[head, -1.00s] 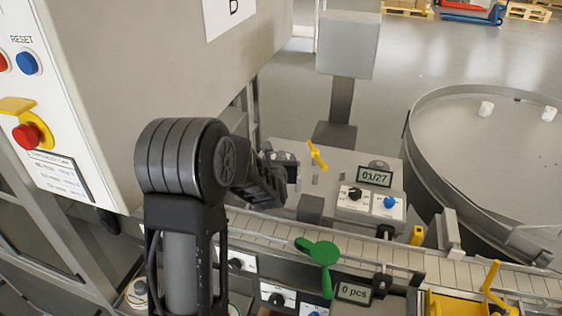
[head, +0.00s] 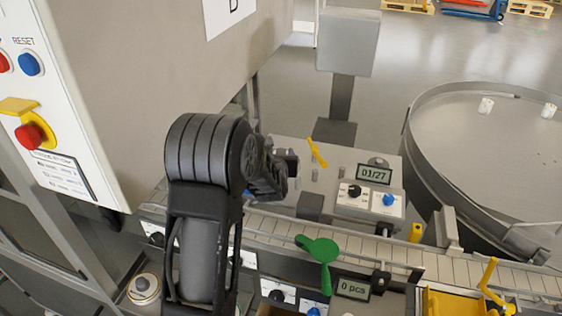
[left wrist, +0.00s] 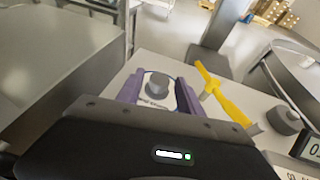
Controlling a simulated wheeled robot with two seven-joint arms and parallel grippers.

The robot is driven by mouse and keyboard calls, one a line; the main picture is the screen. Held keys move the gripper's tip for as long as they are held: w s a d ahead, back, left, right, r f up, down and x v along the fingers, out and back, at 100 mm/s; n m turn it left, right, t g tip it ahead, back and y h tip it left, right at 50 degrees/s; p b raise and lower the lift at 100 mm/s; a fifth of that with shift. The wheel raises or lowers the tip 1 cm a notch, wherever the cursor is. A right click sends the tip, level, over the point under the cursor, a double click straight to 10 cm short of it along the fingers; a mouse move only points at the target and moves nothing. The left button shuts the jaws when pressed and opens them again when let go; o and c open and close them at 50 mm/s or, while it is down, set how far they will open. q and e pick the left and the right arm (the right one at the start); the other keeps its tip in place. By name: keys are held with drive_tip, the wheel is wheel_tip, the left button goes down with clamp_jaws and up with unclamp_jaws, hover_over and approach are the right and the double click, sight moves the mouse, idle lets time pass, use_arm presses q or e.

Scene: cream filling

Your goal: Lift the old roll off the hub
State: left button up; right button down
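In the left wrist view, a grey hub (left wrist: 157,84) stands on the grey machine top, with a pale ring-shaped thing, likely the old roll (left wrist: 148,102), low around it. My left gripper (left wrist: 158,85) is open, with one purple finger on each side of the hub and roll. I cannot tell whether the fingers touch the roll. In the head view my left gripper (head: 289,164) is over the left part of the machine top, and my wrist hides most of the hub and roll. My right gripper is not in view.
A yellow lever (head: 318,152) stands just right of the gripper, with a 01/27 display (head: 374,174) beyond. A slatted conveyor (head: 400,252) runs in front. A green paddle (head: 320,249) sticks up there. A round white-and-grey item (head: 143,289) sits lower left.

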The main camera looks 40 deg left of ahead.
use_arm(q)
clamp_jaws()
drive_tip(key=shift+r, duration=0.1)
idle(0.5)
wheel_tip(320, 180, up, 10)
idle(0.5)
idle(0.4)
